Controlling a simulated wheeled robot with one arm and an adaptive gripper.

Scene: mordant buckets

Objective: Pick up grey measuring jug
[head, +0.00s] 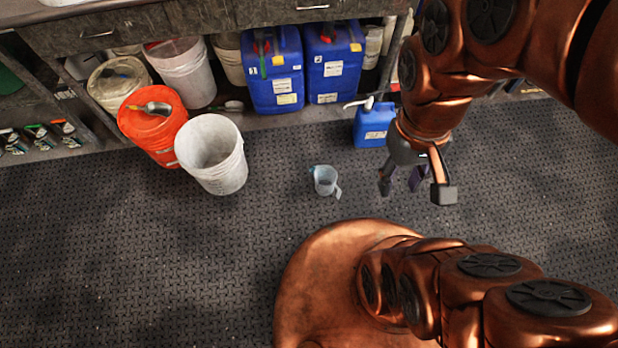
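The grey measuring jug (325,181) stands upright on the dark textured floor, near the middle of the head view. It is small and pale, with its handle toward the lower right and a bit of blue at its upper left rim. My gripper (416,190) hangs to the right of the jug, apart from it. Its fingers are spread open with nothing visible between them. Its height above the floor is hard to tell from this single view.
A white bucket (213,155) and an orange-lidded bucket (153,127) stand to the left. A small blue canister (374,124) stands behind my gripper. Large blue canisters (273,70) and other containers fill the space under the bench (200,22). Floor around the jug is clear.

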